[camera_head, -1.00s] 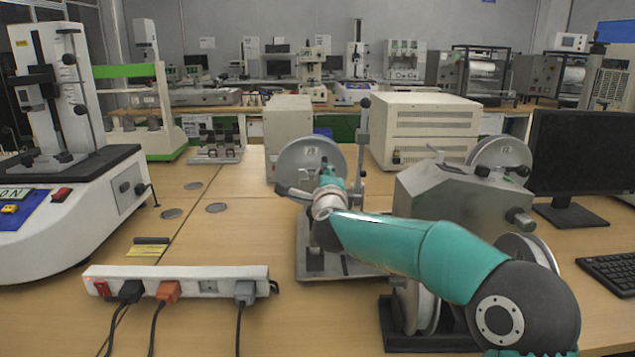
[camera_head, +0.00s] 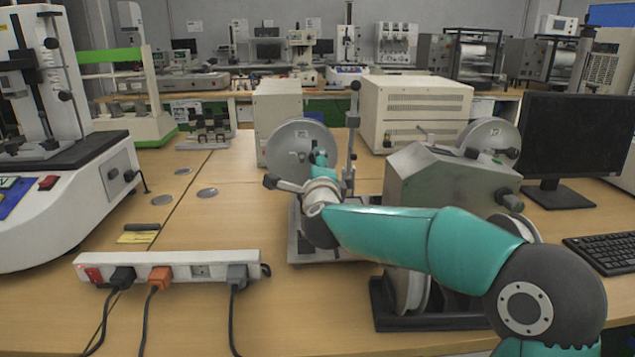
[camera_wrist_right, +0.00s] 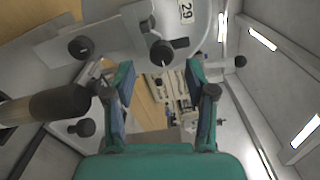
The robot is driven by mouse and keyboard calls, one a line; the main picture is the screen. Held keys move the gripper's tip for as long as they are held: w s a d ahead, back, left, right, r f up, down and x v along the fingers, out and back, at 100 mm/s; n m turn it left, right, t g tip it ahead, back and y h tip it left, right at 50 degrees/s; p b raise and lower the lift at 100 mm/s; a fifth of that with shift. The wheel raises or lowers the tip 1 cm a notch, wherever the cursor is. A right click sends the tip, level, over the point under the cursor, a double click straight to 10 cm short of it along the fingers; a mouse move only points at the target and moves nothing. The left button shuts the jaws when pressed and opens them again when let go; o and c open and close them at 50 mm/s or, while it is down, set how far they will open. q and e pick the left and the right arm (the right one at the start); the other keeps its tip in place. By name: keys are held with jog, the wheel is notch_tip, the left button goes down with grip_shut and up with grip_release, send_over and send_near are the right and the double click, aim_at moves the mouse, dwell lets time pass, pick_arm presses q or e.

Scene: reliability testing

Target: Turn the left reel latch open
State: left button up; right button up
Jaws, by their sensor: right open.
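The left reel (camera_head: 290,150) is a grey disc with a small label, standing on a metal stand left of centre in the head view. Its pale face and number label also show at the top of the right wrist view (camera_wrist_right: 203,30). A black knob with a short lever (camera_wrist_right: 162,53), apparently the reel latch, sits at the reel's centre, just above and beyond the fingertips. My right gripper (camera_wrist_right: 160,78) is open, its teal fingers apart with nothing between them. In the head view, my wrist mostly hides the gripper and the latch. My left gripper is not in view.
A vertical metal post (camera_head: 352,130) stands just right of the reel. A grey metal housing (camera_head: 445,180) and second reel (camera_head: 490,138) are further right. A white power strip (camera_head: 215,262) with cables lies in front. The table left of the reel is mostly clear.

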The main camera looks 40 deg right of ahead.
jog(key=v, duration=0.8)
jog(key=shift+s, duration=0.1)
